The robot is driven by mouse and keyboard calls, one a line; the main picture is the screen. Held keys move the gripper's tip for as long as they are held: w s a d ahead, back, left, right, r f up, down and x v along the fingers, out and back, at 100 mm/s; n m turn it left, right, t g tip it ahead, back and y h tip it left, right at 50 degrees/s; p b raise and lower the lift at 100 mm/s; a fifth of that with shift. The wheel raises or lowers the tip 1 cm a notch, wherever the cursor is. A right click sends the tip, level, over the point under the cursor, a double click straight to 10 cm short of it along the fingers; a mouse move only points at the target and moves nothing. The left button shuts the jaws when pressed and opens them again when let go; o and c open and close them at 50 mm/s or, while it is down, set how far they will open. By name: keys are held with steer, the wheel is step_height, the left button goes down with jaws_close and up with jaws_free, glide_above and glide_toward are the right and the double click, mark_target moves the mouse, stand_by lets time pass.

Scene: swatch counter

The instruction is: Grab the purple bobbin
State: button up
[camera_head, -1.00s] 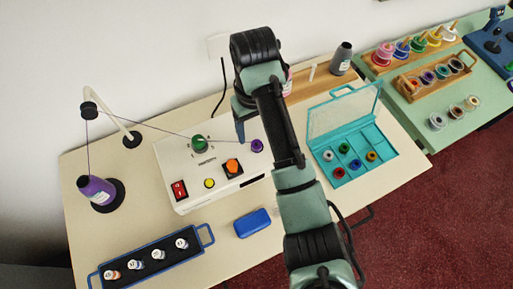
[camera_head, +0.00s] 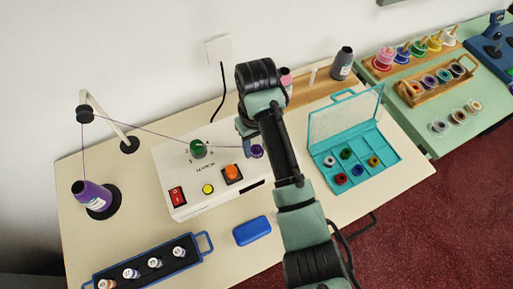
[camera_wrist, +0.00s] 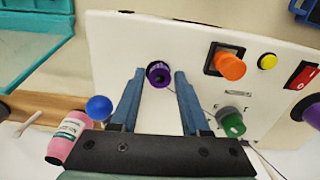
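The purple bobbin (camera_head: 257,151) sits on the right part of the white winding machine (camera_head: 222,172), with a thread running to it from the left. In the wrist view the bobbin (camera_wrist: 159,75) shows its dark end ahead of my gripper (camera_wrist: 158,88). My gripper is open. Its two blue fingers stand to either side of the bobbin in that view, with a gap on each side and nothing held. In the head view my gripper (camera_head: 246,138) is beside the bobbin, partly hidden by my arm.
The machine carries a green knob (camera_head: 198,148), an orange button (camera_head: 232,172), a yellow button (camera_head: 208,189) and a red switch (camera_head: 177,196). A purple thread cone (camera_head: 92,195) stands left. A teal box (camera_head: 390,157) lies open right. A blue case (camera_head: 252,230) lies in front.

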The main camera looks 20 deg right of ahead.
jaws_close()
steer(key=shift+r, duration=0.1)
step_height(320, 180, up, 10)
steer(key=p, duration=0.5)
steer(key=shift+p, duration=0.4)
